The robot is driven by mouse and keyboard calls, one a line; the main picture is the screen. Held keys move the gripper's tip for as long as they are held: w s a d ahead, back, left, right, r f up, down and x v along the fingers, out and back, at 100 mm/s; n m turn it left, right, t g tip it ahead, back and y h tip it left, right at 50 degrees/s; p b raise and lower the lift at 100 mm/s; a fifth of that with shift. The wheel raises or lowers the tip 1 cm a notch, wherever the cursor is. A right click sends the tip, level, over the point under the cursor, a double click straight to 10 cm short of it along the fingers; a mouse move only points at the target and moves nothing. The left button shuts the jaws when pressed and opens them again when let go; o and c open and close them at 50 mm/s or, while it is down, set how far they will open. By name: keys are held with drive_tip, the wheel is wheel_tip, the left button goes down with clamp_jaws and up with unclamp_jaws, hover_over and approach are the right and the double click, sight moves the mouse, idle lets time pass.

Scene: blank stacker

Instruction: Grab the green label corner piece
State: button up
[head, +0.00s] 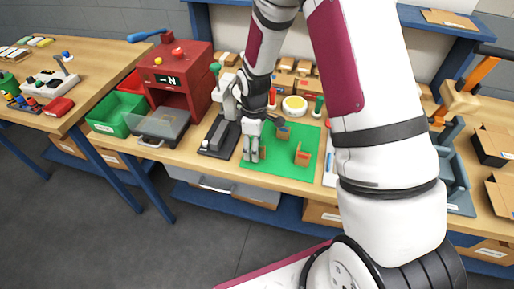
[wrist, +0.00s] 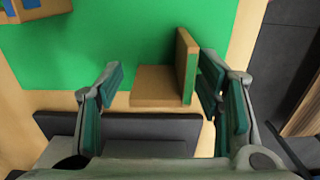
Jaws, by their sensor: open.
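The green label corner piece is an L-shaped wooden block with a flat base (wrist: 160,86) and an upright plate with a green face (wrist: 190,68). In the wrist view it lies between my open fingers (wrist: 161,80), with the upright close to the right finger. I cannot tell whether they touch. In the head view my gripper (head: 252,150) points down at the left part of the green mat (head: 280,177), and mostly hides this piece.
A corner piece with a blue label (head: 284,132) and one with a red label (head: 302,155) stand on the mat to the right. A dark press-like stand (head: 217,138) is close on the left. A red machine (head: 183,80) and green bin (head: 112,115) are further left.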

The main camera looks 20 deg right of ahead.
drive_tip(key=shift+f, duration=0.15)
drive_tip(key=c, duration=0.9)
drive_tip(key=shift+o, duration=0.2)
